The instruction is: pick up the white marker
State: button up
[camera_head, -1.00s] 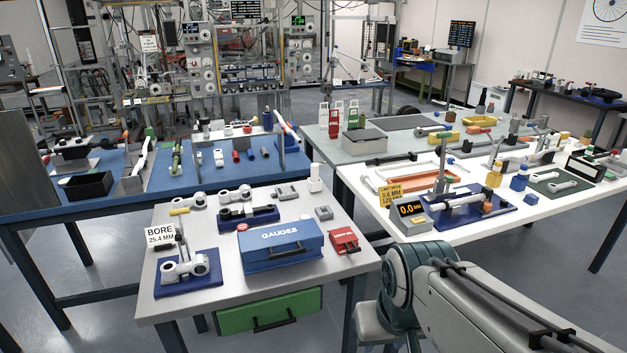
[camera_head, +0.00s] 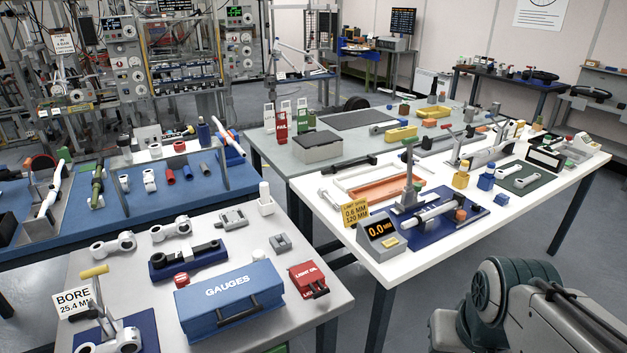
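I cannot pick out the white marker for certain. A small white upright cylinder on a square white base (camera_head: 265,200) stands at the back right corner of the near grey bench (camera_head: 255,250); I cannot tell whether it is a marker. White rods also lie on other benches, too small to identify. A grey and dark green part of my arm (camera_head: 530,310) shows at the lower right. My gripper is outside the view, so its fingers cannot be seen.
The near bench holds a blue GAUGES box (camera_head: 229,300), a red box (camera_head: 308,281) and metal parts. A white bench (camera_head: 400,265) stands at right with a 0.0 display (camera_head: 381,232) and fixtures. A blue bench (camera_head: 140,215) is at left. A floor gap separates near and white benches.

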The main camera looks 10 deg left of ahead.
aim_at(265, 197)
jog(key=z, duration=0.15)
jog(key=i, duration=0.65)
jog(key=u, duration=0.8)
jog(key=i, duration=0.55)
jog(key=u, duration=0.65)
